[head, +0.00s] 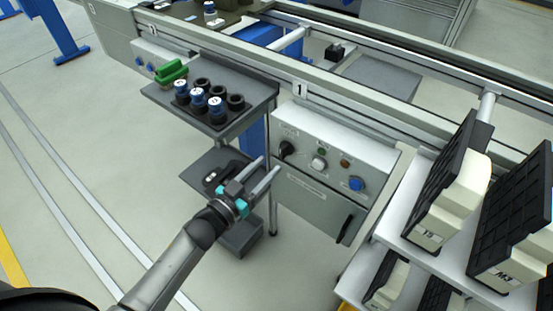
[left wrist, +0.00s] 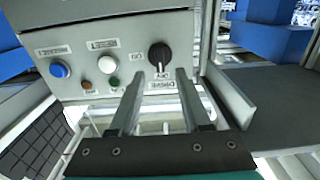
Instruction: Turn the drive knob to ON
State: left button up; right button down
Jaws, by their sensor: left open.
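The drive knob (head: 287,149) is a black rotary knob at the left of the grey control panel (head: 335,152). In the left wrist view, which shows the panel upside down, the knob (left wrist: 159,55) lies just beyond my fingertips. A pale mark shows at its lower end there. Small labels sit beside and below it, and I cannot surely read its setting. My left gripper (head: 269,166) is open and empty in front of the panel, with the fingers pointing at the knob. The fingers (left wrist: 160,74) appear apart from the knob. My right gripper is not in view.
The panel also has a white button (head: 319,163), a green light, an amber light and a blue button (head: 356,184). A grey shelf cart (head: 255,92) with dark cups and a green part stands left of it. A rack (head: 406,238) of black-and-cream units stands right.

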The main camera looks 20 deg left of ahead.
aim_at(281, 154)
pick_arm(q)
jog(key=x, duration=0.4)
jog(key=shift+f+b, duration=0.1)
jog(key=shift+b, duration=0.3)
jog(key=shift+w+d, duration=0.15)
jog(key=shift+w, duration=0.35)
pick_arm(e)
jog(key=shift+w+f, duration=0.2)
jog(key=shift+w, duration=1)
pick_arm(q)
grip_shut()
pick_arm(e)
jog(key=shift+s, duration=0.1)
